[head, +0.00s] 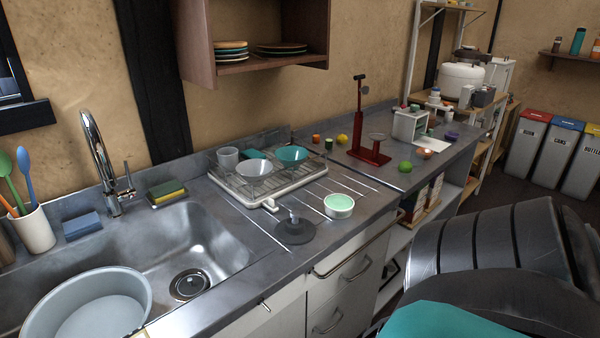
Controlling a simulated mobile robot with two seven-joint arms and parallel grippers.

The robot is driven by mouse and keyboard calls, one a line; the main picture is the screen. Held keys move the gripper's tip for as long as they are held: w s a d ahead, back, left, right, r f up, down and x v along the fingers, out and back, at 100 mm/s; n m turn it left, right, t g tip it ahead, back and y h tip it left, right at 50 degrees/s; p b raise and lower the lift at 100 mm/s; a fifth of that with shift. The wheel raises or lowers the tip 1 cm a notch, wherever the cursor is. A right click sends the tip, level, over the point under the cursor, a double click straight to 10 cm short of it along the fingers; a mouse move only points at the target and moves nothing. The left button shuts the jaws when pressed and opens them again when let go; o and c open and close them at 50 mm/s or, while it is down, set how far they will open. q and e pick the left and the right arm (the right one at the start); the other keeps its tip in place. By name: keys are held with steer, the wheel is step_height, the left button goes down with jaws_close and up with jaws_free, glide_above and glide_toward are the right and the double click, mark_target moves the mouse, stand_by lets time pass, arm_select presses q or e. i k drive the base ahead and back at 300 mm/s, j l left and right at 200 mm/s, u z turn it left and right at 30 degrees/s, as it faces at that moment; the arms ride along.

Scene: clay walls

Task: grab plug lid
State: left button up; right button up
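The plug lid (294,230), a dark grey round disc with a short upright grey knob, lies flat on the metal counter to the right of the sink (200,240). It is close to the counter's front edge, and nothing covers it. The sink's drain (190,285) shows as a dark ring in the basin floor. Neither of my grippers is in view.
A white bowl with green inside (339,206) stands right of the lid. A dish rack (268,180) with bowls and a cup is behind it. A grey basin (90,310) sits in the sink at left. A dark ribbed bulky shape (490,250) fills the lower right.

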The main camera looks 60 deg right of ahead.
mark_target(295, 230)
steer(key=z, duration=1.75)
steer(key=i+l, duration=0.25)
steer(key=l, duration=0.2)
steer(key=i+l+u, duration=0.15)
steer(key=l+u, duration=0.15)
steer(key=i+l+u, duration=0.25)
steer(key=k+l+u, duration=0.1)
steer(key=u, duration=1.1)
